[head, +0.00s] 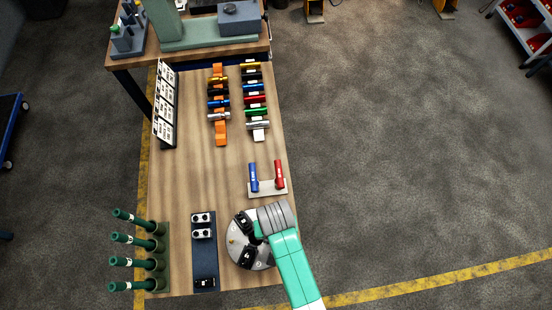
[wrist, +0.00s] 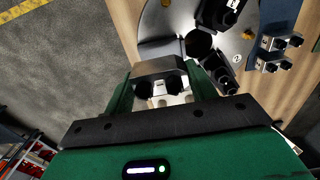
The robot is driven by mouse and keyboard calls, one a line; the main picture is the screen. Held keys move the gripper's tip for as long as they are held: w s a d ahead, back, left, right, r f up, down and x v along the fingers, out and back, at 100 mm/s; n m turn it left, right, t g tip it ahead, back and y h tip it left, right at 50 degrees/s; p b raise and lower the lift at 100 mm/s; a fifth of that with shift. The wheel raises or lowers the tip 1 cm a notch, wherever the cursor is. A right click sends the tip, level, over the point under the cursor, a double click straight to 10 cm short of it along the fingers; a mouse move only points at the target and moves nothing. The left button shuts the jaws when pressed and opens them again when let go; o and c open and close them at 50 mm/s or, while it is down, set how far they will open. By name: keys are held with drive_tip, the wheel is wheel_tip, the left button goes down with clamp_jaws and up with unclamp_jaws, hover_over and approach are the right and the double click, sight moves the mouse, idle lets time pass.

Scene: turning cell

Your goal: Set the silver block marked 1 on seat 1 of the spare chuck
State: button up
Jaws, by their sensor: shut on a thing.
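My gripper (wrist: 163,80) is shut on a silver block (wrist: 158,67) with two dark round holes, in the wrist view. No number is readable on it. The spare chuck (wrist: 172,20) is a round grey disc with a dark central hole. The block is over or at the chuck's near edge; I cannot tell whether it touches its seat. Two black jaw pieces stand on the chuck, one far (wrist: 220,14) and one on the right (wrist: 218,70). In the head view the chuck (head: 236,256) is partly covered by my arm, which hides the block and fingertips.
A dark blue tray (head: 205,258) left of the chuck holds two silver blocks (head: 202,218) and a black piece (head: 204,283). Green posts (head: 150,260) stand at the left edge. A stand with blue and red handles (head: 267,187) is behind the chuck. The mid-table is clear.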

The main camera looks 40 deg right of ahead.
drive_tip(key=shift+f+b, duration=1.2)
drive_tip(key=shift+f, duration=0.7)
drive_tip(key=shift+p, duration=0.65)
drive_tip(key=shift+f+b, duration=0.3)
drive_tip(key=shift+f, duration=0.4)
idle(0.7)
drive_tip(key=o, duration=1)
drive_tip(key=shift+d, duration=0.1)
drive_tip(key=shift+o, duration=0.9)
drive_tip(key=shift+s+d, duration=0.1)
drive_tip(key=shift+f, duration=0.1)
wheel_tip(320, 180, up, 8)
drive_tip(key=shift+r, duration=0.1)
